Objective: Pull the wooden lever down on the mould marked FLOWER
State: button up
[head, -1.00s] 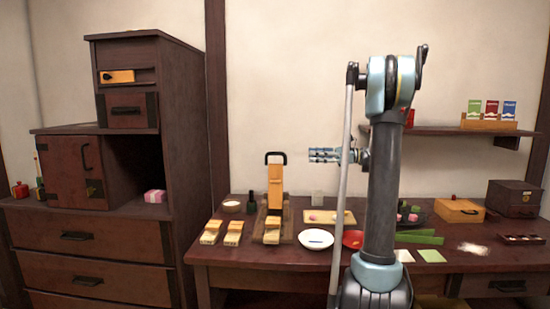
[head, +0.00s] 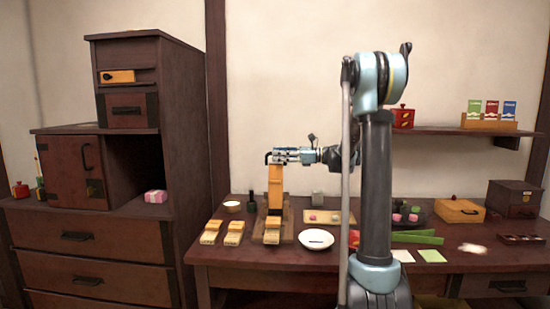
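The wooden lever (head: 275,186) stands upright at the back of a press on the left half of the table. Its black handle (head: 267,159) is at the top, partly hidden by my gripper. A pale wooden mould (head: 272,236) is at the front of the press base. Two similar moulds (head: 210,238) (head: 234,238) lie to its left. The FLOWER marking is too small to read on any of them. My gripper (head: 279,156) points left at the height of the handle and overlaps it. I cannot tell whether it touches the handle or how far its fingers are apart.
A white bowl (head: 316,239) stands right of the press. A small cup (head: 232,207) and a dark bottle (head: 252,203) stand left of the lever. A tray with sweets (head: 345,222) lies behind the bowl. A dark cabinet (head: 180,150) rises at the left.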

jog(key=shift+a, duration=1)
grip_shut()
